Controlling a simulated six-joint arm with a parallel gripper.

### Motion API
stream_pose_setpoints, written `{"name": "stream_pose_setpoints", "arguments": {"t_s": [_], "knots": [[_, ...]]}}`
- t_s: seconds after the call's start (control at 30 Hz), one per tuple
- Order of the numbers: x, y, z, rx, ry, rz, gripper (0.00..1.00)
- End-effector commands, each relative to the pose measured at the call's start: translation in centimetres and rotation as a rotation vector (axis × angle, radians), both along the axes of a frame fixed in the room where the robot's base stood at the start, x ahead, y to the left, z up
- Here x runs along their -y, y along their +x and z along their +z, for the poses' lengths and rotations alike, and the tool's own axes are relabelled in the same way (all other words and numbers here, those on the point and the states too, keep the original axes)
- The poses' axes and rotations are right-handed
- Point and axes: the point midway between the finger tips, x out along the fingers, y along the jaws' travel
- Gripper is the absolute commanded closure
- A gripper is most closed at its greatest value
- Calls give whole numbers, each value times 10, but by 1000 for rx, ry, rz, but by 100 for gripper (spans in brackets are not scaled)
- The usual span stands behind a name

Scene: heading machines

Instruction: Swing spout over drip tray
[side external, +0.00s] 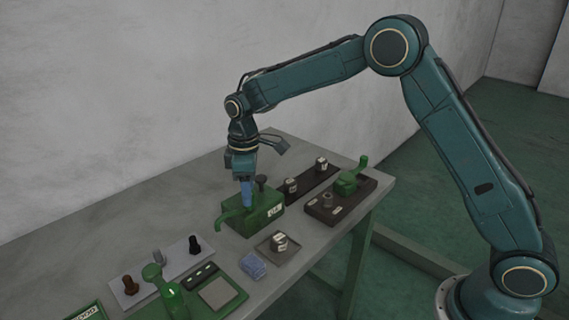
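A green box-shaped machine (262,214) with a white label stands near the middle of the table. A curved green spout (229,221) sticks out from its left side, over bare tabletop. My gripper (246,205) points down with its blue fingers at the top of this machine, close to the root of the spout. I cannot tell whether the fingers touch it or how far apart they are. A small dark square tray (264,250) lies in front of the machine with a labelled round piece on it. I cannot tell whether this is the drip tray.
A blue sponge-like block (253,266) lies left of the small tray. Another green machine (170,294) with a grey square plate (217,293) stands front left, beside a pale board (160,272) with knobs. A dark base with a green lever (349,184) stands right.

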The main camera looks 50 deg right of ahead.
Motion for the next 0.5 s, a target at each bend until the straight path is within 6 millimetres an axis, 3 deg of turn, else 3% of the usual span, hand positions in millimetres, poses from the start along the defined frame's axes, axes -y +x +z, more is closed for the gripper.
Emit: {"name": "stream_pose_setpoints", "arguments": {"t_s": [0.03, 0.23, 0.5], "knots": [[0, 0, 0, 0, 0, 0, 63], [0, 0, 0, 0, 0, 0, 100], [0, 0, 1, 0, 0, 10, 100]]}}
